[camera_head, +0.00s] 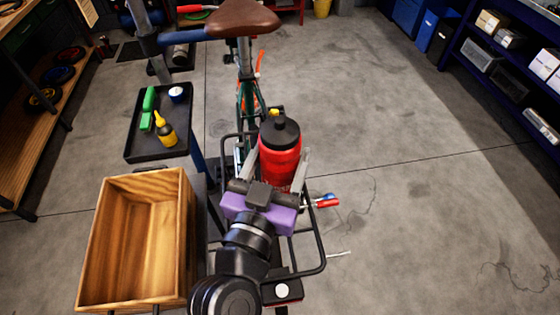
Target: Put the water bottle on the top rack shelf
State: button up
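The water bottle (280,158) is red with a black lid and stands about upright at the middle of the view. My gripper (279,163), with a purple body, has one finger on each side of the bottle. Both fingers appear to press against its sides. The bottle's lower part is hidden behind my gripper, so I cannot tell whether it rests on anything. It appears over the black wire carrier (318,255) behind the bicycle's brown saddle (237,17). A dark blue shelf rack (488,76) with bins stands at the upper right.
A wooden crate (181,225) is at the lower left. Behind it a black tray (145,148) holds a yellow bottle (165,130), green items and a small tin. A wooden workbench (28,150) lines the left edge. The concrete floor (400,130) on the right is open.

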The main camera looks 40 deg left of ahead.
notch_tip(320, 180, up, 20)
jog(key=shift+b, duration=0.4)
